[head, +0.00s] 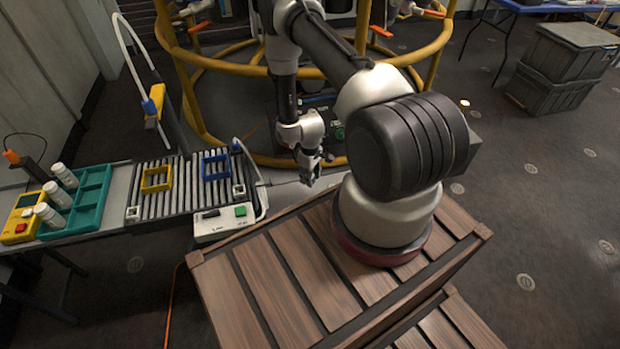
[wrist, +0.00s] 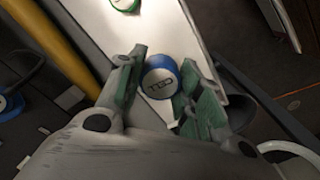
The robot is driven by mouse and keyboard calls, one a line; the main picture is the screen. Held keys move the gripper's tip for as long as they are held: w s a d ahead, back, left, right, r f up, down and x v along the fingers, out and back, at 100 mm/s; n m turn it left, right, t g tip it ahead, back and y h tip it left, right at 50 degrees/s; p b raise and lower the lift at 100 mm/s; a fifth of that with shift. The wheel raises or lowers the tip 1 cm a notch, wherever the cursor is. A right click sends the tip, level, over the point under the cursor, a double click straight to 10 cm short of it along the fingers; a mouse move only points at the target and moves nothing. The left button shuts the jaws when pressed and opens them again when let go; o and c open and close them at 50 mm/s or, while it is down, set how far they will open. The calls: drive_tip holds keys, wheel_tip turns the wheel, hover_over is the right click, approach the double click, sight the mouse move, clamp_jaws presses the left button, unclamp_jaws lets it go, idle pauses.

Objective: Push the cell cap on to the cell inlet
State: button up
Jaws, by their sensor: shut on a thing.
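My gripper (head: 312,172) hangs from the arm in front of the yellow-railed frame in the head view. In the wrist view my gripper (wrist: 164,62) has its green-padded fingers on either side of a round cap (wrist: 160,78), shut on it. The cap has a blue rim and a grey top with dark lettering, too small to read surely. It lies over a white panel. I take it for the cell cap; it cannot be made out in the head view. A green-rimmed round piece (wrist: 124,3) sits farther up the panel, cut by the frame edge. I cannot make out the cell inlet.
Yellow tubular rails (head: 205,75) curve around the equipment. At left, a bench holds a ribbed conveyor (head: 183,205), a teal tray (head: 90,200) with white bottles and a yellow device (head: 20,222). Grey crates (head: 562,60) stand at far right, with open floor before them.

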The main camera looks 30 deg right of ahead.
drive_tip(key=shift+s+d+t, duration=0.15)
drive_tip(key=shift+d+t, duration=0.05)
drive_tip(key=shift+t, duration=0.2)
drive_tip(key=shift+d+r+t, duration=0.1)
drive_tip(key=shift+d+t, duration=0.3)
drive_tip(key=w+d+r+t+h, duration=0.3)
drive_tip(key=w+d+r+t, duration=0.7)
drive_tip(key=w+d+r, duration=0.3)
drive_tip(key=shift+m, duration=0.4)
drive_tip(key=shift+w+f, duration=0.3)
drive_tip(key=shift+w, duration=0.65)
drive_tip(key=shift+w+f, duration=0.3)
drive_tip(key=shift+w, duration=0.65)
drive_tip(key=shift+w+f, duration=0.3)
drive_tip(key=shift+w, duration=0.65)
drive_tip(key=shift+w+d+f, duration=0.2)
drive_tip(key=shift+w, duration=0.2)
